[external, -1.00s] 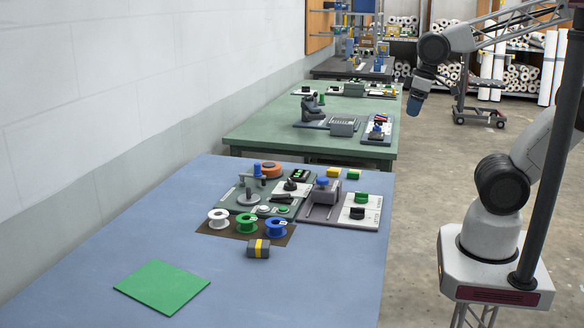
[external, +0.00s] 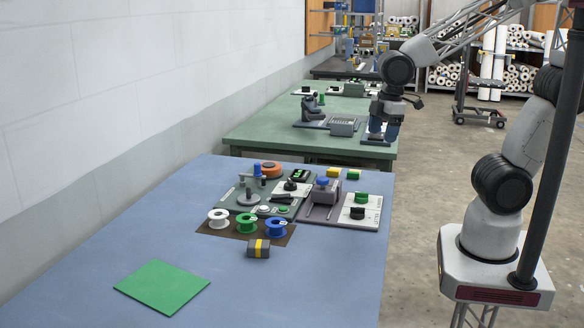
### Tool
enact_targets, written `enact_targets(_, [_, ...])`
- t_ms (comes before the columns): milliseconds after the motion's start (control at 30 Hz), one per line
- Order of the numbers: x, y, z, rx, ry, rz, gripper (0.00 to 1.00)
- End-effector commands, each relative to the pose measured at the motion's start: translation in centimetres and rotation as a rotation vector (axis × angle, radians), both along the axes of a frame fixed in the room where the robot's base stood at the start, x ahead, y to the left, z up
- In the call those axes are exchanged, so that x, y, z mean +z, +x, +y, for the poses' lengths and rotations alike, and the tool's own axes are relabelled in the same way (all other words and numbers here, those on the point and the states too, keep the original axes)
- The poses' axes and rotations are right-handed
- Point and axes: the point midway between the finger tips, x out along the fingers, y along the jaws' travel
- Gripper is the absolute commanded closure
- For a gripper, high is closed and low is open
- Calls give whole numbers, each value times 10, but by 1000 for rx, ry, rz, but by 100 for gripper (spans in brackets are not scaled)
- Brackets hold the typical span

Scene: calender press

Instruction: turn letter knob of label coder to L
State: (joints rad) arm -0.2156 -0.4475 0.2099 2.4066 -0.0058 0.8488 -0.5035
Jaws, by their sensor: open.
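A flat panel (external: 361,213) with a pale face lies at the right side of the near blue table; I take it for the label coder. It bears a green knob (external: 361,198) and a black knob (external: 358,212). Lettering runs along its right edge, too small to read, so I cannot tell which knob is the letter knob or where either points. My gripper (external: 384,136) is open and empty. It points down at the right end of the green table, well behind the panel, in front of a small device there that it mostly hides.
Left of the panel stand a grey unit with a blue top (external: 322,191) and a dark board with several parts (external: 268,192). Three spools, a dark block with a yellow band (external: 258,248) and a green sheet (external: 162,287) lie nearer.

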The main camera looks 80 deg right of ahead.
Motion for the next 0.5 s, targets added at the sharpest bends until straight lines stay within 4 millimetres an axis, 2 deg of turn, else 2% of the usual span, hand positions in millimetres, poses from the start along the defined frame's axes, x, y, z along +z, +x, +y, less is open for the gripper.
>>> enact_targets(200, [-36,24,49,314,-32,44,31])
enact_targets(500, [-86,41,110,703,-64,91,31])
